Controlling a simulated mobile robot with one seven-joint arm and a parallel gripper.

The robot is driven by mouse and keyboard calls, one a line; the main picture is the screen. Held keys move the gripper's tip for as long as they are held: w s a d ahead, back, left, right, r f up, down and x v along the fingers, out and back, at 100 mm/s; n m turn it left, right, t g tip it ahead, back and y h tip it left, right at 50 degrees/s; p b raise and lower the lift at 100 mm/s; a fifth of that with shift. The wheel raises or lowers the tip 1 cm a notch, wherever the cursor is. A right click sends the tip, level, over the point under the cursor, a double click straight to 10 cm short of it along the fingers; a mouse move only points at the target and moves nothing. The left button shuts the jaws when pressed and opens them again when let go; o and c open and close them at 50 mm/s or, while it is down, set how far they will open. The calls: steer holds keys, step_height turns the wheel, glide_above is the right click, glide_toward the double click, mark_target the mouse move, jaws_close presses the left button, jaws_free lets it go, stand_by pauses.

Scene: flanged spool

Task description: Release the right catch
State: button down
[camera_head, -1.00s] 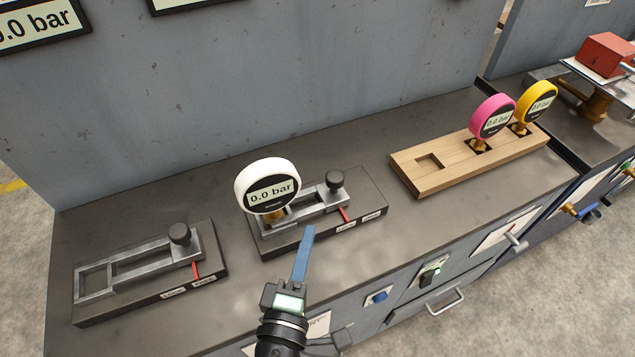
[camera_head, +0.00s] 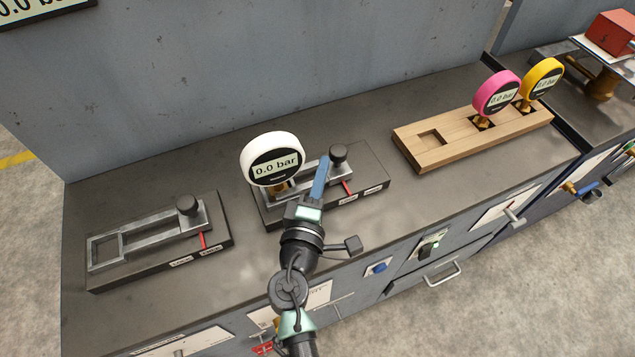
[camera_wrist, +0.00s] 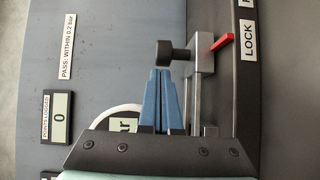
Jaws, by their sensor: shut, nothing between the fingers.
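The right catch is a grey metal slide frame on a dark base (camera_head: 372,196), with a black knob (camera_head: 338,153) and a red pointer (camera_head: 348,187). In the wrist view the knob (camera_wrist: 172,54) is just beyond my fingertips, and the red pointer (camera_wrist: 222,42) sits near the LOCK label. A white gauge (camera_head: 271,158) reading 0.0 bar stands at the left part of this catch. My gripper (camera_head: 321,163) is shut and empty, its blue fingers over the slide just left of the knob. Whether the fingers touch the knob cannot be told.
Another slide catch (camera_head: 150,240) with a black knob stands empty at the left. A wooden block (camera_head: 440,153) at the right holds a pink gauge (camera_head: 495,93) and a yellow gauge (camera_head: 542,78). The grey back wall rises behind; counter between catch and block is clear.

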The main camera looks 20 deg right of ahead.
mark_target(349, 173)
steer(key=shift+w+d, duration=0.2)
steer(key=shift+w, duration=0.05)
steer(key=d+b, duration=0.1)
steer(key=d, duration=0.4)
steer(key=shift+d+r, duration=0.1)
steer(key=shift+d, duration=0.15)
